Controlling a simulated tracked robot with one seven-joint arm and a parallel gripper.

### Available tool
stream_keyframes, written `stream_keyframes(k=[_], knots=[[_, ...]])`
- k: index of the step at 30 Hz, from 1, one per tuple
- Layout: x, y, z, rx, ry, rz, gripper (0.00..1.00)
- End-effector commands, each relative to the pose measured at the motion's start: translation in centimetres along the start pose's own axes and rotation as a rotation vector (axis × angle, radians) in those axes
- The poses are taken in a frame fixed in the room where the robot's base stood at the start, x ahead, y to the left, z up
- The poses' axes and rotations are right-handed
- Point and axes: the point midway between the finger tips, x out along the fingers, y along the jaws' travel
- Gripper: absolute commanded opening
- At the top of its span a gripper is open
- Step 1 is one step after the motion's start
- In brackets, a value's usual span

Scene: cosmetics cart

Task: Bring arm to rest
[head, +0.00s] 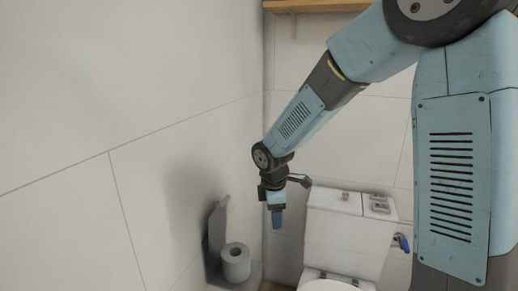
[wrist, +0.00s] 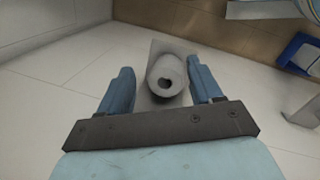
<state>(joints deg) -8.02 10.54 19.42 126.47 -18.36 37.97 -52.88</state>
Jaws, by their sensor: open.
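My arm reaches down from the upper right in the head view. My gripper (head: 277,218) points downward in front of the wall, left of the toilet's tank. In the wrist view my gripper (wrist: 160,90) has its two blue fingers spread apart, with nothing held between them. A toilet paper roll (head: 236,262) sits on a grey holder (head: 217,232) at the wall, below and left of my gripper. In the wrist view the roll (wrist: 167,76) appears beyond and between the fingers, apart from them.
A white toilet (head: 343,235) stands at the back right, with a blue item (head: 402,243) beside its tank. A wooden shelf (head: 318,5) is at the top. The tiled wall (head: 90,120) on the left is bare. A blue object (wrist: 298,52) shows at the right in the wrist view.

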Motion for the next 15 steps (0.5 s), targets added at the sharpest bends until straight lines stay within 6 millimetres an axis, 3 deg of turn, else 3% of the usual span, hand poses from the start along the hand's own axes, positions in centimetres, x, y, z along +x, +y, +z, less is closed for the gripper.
stream_keyframes(k=[3, 15], knots=[[-3.1, -0.7, 2.8, 0.155, -0.012, 0.037, 0.65], [-11.6, -5.5, 10.5, 0.68, 0.008, 0.134, 0.65]])
